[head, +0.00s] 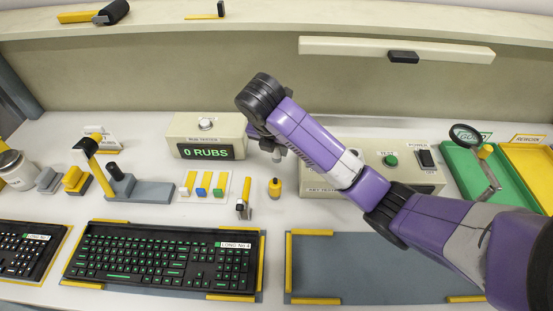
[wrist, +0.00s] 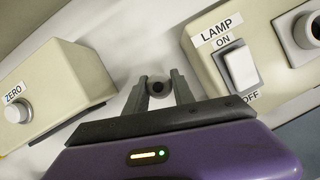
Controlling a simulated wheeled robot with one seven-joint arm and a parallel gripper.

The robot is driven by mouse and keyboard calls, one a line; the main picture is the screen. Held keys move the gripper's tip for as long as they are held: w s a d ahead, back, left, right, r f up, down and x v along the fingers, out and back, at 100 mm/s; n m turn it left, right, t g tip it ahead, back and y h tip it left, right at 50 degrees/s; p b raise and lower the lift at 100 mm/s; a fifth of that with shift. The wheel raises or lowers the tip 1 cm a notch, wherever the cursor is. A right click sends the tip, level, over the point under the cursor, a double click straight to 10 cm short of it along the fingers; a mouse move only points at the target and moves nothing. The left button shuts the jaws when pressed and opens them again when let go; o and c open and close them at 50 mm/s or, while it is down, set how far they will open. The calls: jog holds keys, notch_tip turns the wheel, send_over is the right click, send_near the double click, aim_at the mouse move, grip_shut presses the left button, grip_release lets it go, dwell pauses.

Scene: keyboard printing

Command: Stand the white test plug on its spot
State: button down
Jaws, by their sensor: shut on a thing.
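My gripper (head: 277,151) is shut on a small round plug, held above the table between the rubs counter and the test box. In the head view only a small pale part of the plug (head: 279,157) shows under the fingers. A small yellow piece with a dark top (head: 275,188) stands on the table below and in front of my gripper. I cannot make out the plug's spot.
The rubs counter (head: 207,136) reads "0 RUBS". The test box (head: 403,158) is partly behind my arm. A lamp switch (wrist: 239,69) shows in the wrist view. A keyboard (head: 160,262) and an empty grey mat (head: 365,270) lie in front.

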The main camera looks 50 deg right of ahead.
aim_at(277, 156)
jog(key=shift+f+b, duration=0.6)
jog(key=shift+f, duration=1.05)
jog(key=shift+f, duration=0.2)
jog(key=c, duration=1.1)
grip_release()
jog(key=shift+o, duration=0.2)
jog(key=shift+a+r+p, duration=0.1)
jog(key=shift+r+p, duration=0.2)
jog(key=shift+r, duration=0.25)
jog(key=p+v, duration=1.1)
